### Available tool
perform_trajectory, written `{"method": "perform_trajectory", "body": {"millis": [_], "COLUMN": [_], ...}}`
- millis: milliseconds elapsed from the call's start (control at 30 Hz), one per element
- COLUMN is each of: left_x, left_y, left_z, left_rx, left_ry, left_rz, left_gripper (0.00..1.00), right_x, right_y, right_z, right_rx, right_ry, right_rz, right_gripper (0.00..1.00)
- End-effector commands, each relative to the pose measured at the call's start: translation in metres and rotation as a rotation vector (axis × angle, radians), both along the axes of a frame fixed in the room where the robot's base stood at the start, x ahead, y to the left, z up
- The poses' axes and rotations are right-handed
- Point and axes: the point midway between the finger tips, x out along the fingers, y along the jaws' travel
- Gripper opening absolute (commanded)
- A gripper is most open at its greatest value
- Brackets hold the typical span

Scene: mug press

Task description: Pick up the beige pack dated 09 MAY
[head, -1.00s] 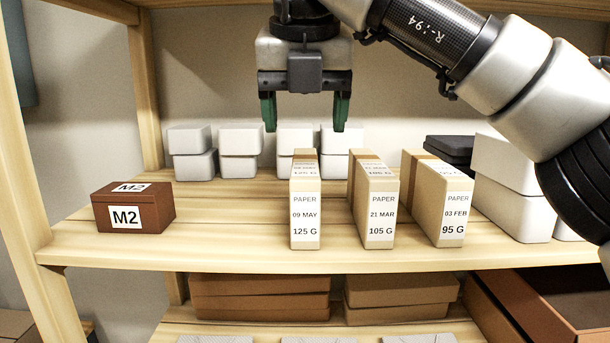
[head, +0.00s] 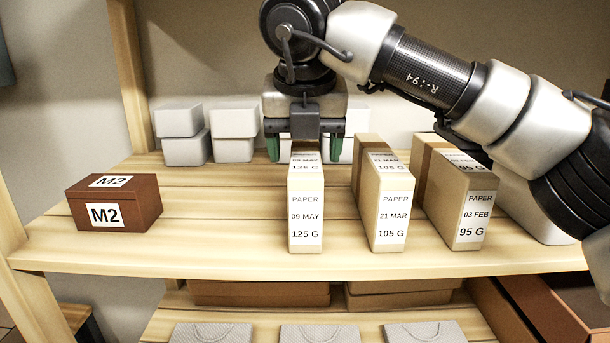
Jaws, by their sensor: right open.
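The beige pack dated 09 MAY (head: 305,208), marked PAPER and 125 G, stands upright on the wooden shelf in the middle of the head view. My right gripper (head: 305,150) is open, with its green fingers pointing down at the far end of this pack, one on each side of it in the picture. I cannot tell whether the fingers touch it. A beige pack dated 21 MAR, 105 G (head: 384,205) stands just to the right. A beige pack dated 03 FEB, 95 G (head: 462,205) stands further right. My left gripper is not in view.
A brown M2 box (head: 114,202) sits on the left, with bare shelf (head: 220,215) between it and the packs. White boxes (head: 235,130) line the back. Grey packages (head: 320,333) and brown boxes (head: 260,293) lie on the shelf below.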

Motion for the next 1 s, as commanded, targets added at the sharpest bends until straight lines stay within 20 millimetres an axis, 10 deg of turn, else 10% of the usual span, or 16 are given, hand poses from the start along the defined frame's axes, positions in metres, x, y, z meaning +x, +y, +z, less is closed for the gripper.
{"method": "perform_trajectory", "body": {"millis": [467,900,1000], "left_x": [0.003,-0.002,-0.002], "left_y": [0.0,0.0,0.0], "left_z": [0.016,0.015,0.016], "left_rx": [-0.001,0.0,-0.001], "left_ry": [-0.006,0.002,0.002], "left_rz": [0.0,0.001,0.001], "left_gripper": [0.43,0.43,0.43], "right_x": [0.011,0.011,0.011], "right_y": [0.0,0.0,0.0], "right_z": [-0.029,-0.028,-0.027], "right_rx": [0.0,0.0,0.001], "right_ry": [0.0,0.0,-0.001], "right_rz": [0.0,0.0,-0.001], "right_gripper": [0.72,0.07,0.07]}}
